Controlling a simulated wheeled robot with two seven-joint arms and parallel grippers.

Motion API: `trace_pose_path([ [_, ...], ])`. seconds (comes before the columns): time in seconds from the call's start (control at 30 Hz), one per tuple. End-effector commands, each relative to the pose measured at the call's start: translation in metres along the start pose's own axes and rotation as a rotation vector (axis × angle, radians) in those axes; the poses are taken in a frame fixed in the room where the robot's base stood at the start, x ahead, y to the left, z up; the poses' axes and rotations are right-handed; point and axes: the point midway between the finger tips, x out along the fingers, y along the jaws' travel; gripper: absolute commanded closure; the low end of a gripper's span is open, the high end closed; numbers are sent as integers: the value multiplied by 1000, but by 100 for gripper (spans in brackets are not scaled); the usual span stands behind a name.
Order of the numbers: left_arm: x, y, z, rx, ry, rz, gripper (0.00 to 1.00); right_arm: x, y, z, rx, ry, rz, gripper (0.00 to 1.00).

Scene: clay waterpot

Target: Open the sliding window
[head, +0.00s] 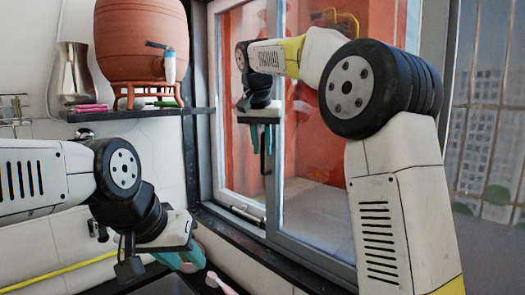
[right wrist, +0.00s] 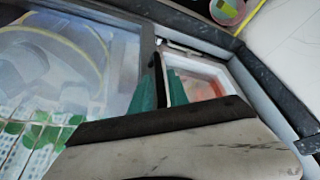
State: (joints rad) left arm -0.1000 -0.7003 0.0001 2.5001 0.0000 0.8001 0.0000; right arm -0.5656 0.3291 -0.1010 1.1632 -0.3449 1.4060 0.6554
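The sliding window (head: 275,190) has a grey frame and tall glass panes, with a reddish surface behind the glass. My right gripper (head: 262,140) hangs in front of the upright bar between the panes, teal fingers pointing down. In the right wrist view, its fingers (right wrist: 161,88) stand a little apart at the upright sash bar (right wrist: 148,35), with a dark strip and a pale edge between them. I cannot tell whether they touch these. My left gripper (head: 184,260) is low at the left, fingers apart and empty, away from the window.
A clay waterpot (head: 142,45) with a tap stands on a dark shelf (head: 135,113) left of the window. A steel vessel (head: 74,72) and pink cloths (head: 92,108) are beside it. A dark ledge (head: 255,245) runs below the window. A pink-and-white brush (head: 222,284) lies near my left gripper.

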Motion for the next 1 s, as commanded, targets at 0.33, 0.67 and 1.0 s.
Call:
trace_pose_path([
  [0.33,0,0,0,0,0,0,64,15,0,0,1,0,-1,79],
  [0.67,0,0,0,0,0,0,64,15,0,0,0,0,-1,100],
  [1.0,0,0,0,0,0,0,64,15,0,0,0,0,-1,100],
])
